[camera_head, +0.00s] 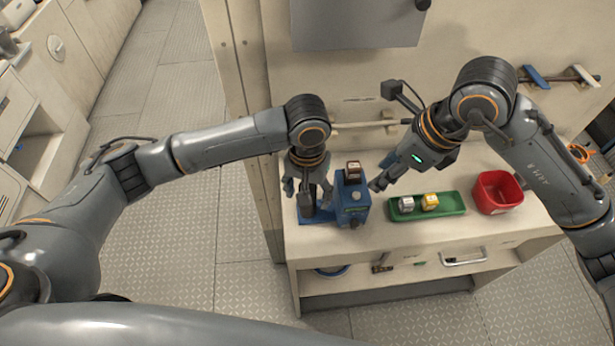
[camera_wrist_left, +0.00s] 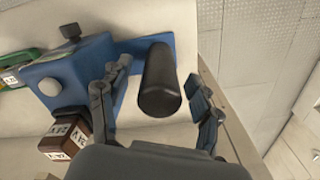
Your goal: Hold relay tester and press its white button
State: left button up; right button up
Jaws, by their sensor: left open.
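The blue relay tester (camera_head: 352,207) stands at the left end of the bench, with a pale round button (camera_head: 356,196) on its body. The button also shows in the left wrist view (camera_wrist_left: 50,86). A brown relay block (camera_head: 353,167) with white labels sits at the tester. The tester's upright black handle (camera_wrist_left: 160,85) rises from its blue base. My left gripper (camera_head: 309,190) is open, with its fingers on either side of the handle and visible gaps. My right gripper (camera_head: 382,176) hangs just right of the tester; its finger opening is unclear.
A green tray (camera_head: 455,204) with two labelled blocks (camera_head: 430,201) lies right of the tester. A red bin (camera_head: 497,191) stands beyond it. A wall rail (camera_head: 360,125) runs behind. The bench's front edge is close to the tester.

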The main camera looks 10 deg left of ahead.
pick_arm(q)
jog(key=shift+f, duration=1.9)
grip_shut()
pick_arm(e)
grip_shut()
